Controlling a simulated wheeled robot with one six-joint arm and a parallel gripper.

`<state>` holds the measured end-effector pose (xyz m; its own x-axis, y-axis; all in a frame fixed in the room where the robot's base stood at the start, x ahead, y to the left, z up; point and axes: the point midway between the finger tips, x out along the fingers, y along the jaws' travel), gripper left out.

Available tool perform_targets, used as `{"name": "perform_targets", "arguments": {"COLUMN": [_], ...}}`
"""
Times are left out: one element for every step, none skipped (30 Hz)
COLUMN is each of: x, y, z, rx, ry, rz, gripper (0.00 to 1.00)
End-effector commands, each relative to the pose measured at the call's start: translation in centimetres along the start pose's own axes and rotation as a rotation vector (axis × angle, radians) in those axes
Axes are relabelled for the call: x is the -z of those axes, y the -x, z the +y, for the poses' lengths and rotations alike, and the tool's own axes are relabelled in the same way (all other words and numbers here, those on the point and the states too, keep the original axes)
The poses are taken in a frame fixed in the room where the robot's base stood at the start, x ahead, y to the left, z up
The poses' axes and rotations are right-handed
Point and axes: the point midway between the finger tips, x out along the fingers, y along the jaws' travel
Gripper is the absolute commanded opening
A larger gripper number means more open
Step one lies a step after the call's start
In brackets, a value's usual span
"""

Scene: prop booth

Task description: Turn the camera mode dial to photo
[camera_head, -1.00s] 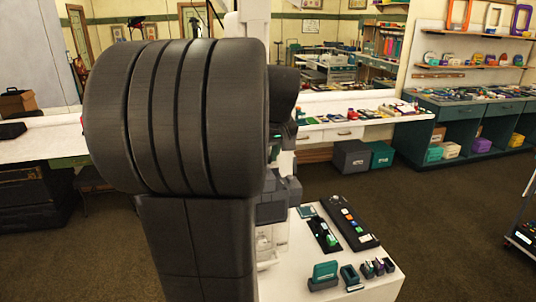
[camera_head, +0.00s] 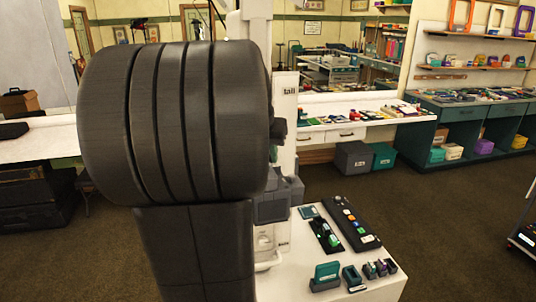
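I cannot make out a camera or its mode dial in this view. Grey blocky equipment (camera_head: 274,206) stands at the left end of the white table (camera_head: 376,289), partly hidden behind my large dark ribbed arm section. A dark piece, probably also part of my arm, shows just right of that section. My gripper's fingers cannot be seen, and nothing shows what they touch.
The white table holds a long black panel with coloured buttons (camera_head: 350,222), a black tray (camera_head: 325,236), a teal-and-dark block (camera_head: 326,275) and several small blocks along the front. Grey (camera_head: 354,157) and teal (camera_head: 383,156) boxes stand behind. Brown floor is open at right.

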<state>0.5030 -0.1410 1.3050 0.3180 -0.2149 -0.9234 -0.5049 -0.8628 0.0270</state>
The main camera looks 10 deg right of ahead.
Motion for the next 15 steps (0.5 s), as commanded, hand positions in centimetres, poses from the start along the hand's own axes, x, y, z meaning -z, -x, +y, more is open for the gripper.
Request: {"name": "perform_targets", "arguments": {"x": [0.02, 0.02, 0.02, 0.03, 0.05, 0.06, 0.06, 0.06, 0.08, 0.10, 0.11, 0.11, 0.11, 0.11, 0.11], "y": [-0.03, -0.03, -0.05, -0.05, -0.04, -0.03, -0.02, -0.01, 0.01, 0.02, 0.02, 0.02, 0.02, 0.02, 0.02], "z": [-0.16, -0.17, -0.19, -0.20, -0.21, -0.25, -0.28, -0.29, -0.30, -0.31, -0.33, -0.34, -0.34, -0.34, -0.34], "rx": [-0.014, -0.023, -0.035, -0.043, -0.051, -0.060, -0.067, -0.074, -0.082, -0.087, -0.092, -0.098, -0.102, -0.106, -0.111], "ry": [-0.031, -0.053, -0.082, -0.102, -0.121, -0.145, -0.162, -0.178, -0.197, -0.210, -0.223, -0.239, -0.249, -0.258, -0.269], "rz": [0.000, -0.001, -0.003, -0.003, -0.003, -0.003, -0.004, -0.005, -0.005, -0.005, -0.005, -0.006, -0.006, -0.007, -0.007], "gripper": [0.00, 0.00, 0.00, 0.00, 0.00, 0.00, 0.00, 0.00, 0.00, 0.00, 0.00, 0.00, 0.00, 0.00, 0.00]}}
